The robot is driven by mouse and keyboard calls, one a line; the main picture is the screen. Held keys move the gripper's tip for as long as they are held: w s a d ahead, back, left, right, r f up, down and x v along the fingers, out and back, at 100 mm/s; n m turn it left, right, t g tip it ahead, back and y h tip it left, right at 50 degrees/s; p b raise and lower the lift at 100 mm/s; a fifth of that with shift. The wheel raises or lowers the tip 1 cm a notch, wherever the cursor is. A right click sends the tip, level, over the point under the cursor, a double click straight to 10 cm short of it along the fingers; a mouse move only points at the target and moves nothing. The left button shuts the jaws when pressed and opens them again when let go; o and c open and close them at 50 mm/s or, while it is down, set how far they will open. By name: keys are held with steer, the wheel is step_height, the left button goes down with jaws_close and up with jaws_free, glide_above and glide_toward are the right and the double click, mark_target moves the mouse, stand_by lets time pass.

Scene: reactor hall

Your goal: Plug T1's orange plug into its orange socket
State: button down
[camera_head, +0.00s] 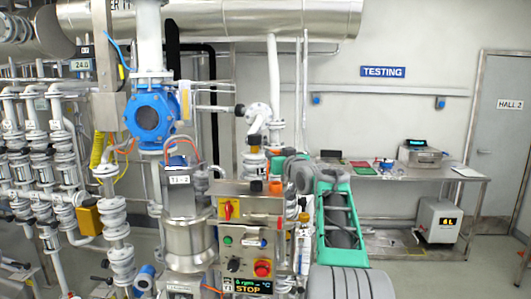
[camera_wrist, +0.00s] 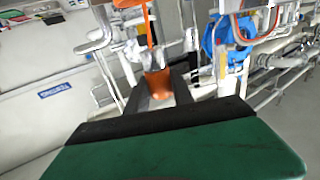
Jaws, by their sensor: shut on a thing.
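My gripper (camera_wrist: 158,95) is shut on the orange plug (camera_wrist: 158,83), which shows between its dark fingers in the wrist view. An orange cable or strap (camera_wrist: 149,22) shows beyond it. In the head view an orange piece (camera_head: 275,187) stands at the top right of the T1 control box (camera_head: 230,213), just below my arm's end; I cannot tell whether it is the plug or the socket. The box has a red-and-yellow switch (camera_head: 228,209), a red button (camera_head: 262,268) and a display reading STOP (camera_head: 249,287). I cannot make out the orange socket for certain.
A steel vessel (camera_head: 190,240) and blue valve (camera_head: 151,117) stand left of the box, with a dense pipe rack (camera_head: 40,140) farther left. A steel bench (camera_head: 430,178) stands at the back right under a TESTING sign (camera_head: 383,72). Floor at the right is open.

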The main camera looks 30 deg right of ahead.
steer(key=shift+d, duration=0.15)
steer(key=shift+s+f, duration=0.15)
steer(key=shift+s, duration=0.15)
steer(key=shift+f, duration=0.3)
steer(key=f, duration=0.1)
steer(key=f+b, duration=0.2)
steer(key=shift+w+a+f, duration=0.1)
steer(key=shift+w+a, duration=0.1)
steer(key=shift+a, duration=0.1)
steer(key=shift+f+b, duration=0.25)
steer(key=shift+b, duration=0.2)
steer(key=shift+s+b, duration=0.3)
steer(key=shift+b, duration=0.15)
steer(key=shift+f+b, duration=1.3)
steer(key=shift+b, duration=0.25)
stand_by(1.1)
steer(key=c, duration=1)
jaws_free()
